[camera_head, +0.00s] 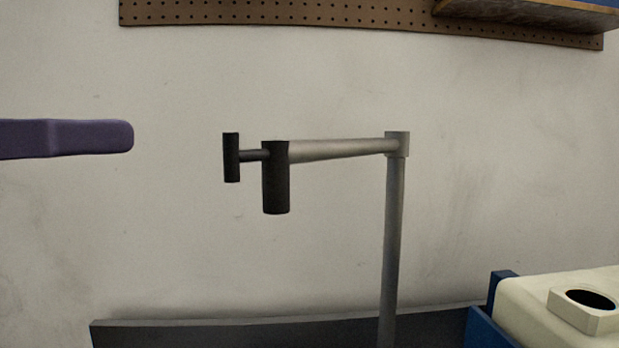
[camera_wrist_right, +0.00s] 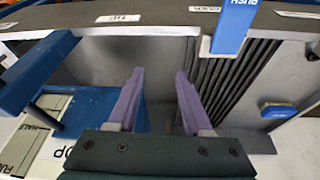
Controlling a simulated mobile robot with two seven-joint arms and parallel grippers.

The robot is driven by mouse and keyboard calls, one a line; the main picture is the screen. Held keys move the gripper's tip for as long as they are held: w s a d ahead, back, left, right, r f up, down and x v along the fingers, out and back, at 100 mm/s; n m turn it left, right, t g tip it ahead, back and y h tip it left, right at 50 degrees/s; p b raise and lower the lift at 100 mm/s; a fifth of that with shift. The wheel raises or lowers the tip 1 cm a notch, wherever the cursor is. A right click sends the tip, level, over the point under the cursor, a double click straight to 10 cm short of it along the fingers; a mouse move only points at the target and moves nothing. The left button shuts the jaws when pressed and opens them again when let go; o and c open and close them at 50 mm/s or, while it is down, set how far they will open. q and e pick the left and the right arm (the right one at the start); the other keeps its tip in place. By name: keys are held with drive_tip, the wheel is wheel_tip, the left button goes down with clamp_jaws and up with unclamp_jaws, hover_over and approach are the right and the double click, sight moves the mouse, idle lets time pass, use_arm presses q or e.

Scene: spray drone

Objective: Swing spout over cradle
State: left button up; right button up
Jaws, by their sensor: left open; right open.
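The spout (camera_head: 335,150) is a grey horizontal arm on top of an upright grey post (camera_head: 393,250). It points left and ends in a black nozzle (camera_head: 276,180) hanging down. A short black handle (camera_head: 231,157) sticks out left of the nozzle. The blue cradle (camera_head: 482,328) is at lower right, with a cream tank (camera_head: 535,305) in it; its dark round opening (camera_head: 590,299) faces up, right of the post. My left gripper (camera_head: 125,137) shows as a purple finger left of the handle, apart from it. My right gripper (camera_wrist_right: 158,75) is open, with nothing between its fingers.
A dark grey ledge (camera_head: 230,335) runs along the wall's foot. A pegboard (camera_head: 300,12) and shelf (camera_head: 540,12) are at the top. In the right wrist view, a blue push tab (camera_wrist_right: 232,28) and a ribbed dark panel (camera_wrist_right: 232,75) are ahead.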

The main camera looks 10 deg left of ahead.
sight(231, 134)
use_arm(q)
drive_tip(key=p+x, duration=0.4)
drive_tip(key=x, duration=0.5)
drive_tip(key=shift+w+d, duration=0.2)
drive_tip(key=shift+d, duration=0.15)
use_arm(e)
drive_tip(key=v, duration=0.3)
drive_tip(key=shift+w+d+r, duration=0.1)
drive_tip(key=shift+w+r, duration=0.05)
drive_tip(key=shift+r, duration=0.25)
use_arm(q)
drive_tip(key=shift+c, duration=0.3)
clamp_jaws()
